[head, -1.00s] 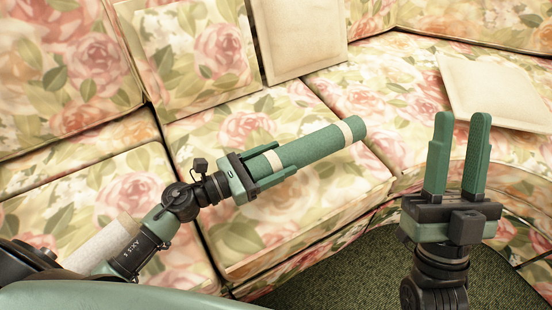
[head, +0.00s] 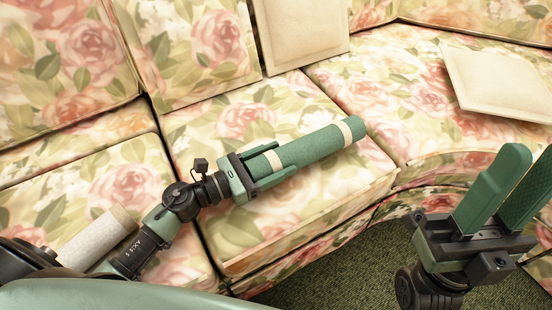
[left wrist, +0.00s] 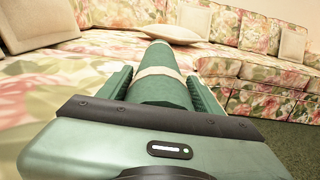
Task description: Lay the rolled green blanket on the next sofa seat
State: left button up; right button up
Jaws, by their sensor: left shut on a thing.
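The rolled green blanket (head: 312,145) has cream bands and lies along the middle sofa seat (head: 215,125), pointing to the upper right. My left gripper (head: 272,170) is shut on its near end. In the left wrist view the blanket (left wrist: 160,85) runs straight out between the two fingers. I cannot tell whether the blanket touches the cushion or hangs just above it. My right gripper (head: 500,190) is open and empty, over the front of the sofa at the right.
A rolled grey-beige blanket (head: 95,238) lies on the left seat beside my left arm. Cream pillows lean on the backrest (head: 305,35) and lie on the right seat (head: 497,82). Dark carpet (head: 350,270) shows in front of the sofa.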

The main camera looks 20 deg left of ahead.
pick_arm(q)
jog(key=o, duration=1.7)
jog(key=shift+o, duration=0.2)
jog(key=shift+r, duration=0.1)
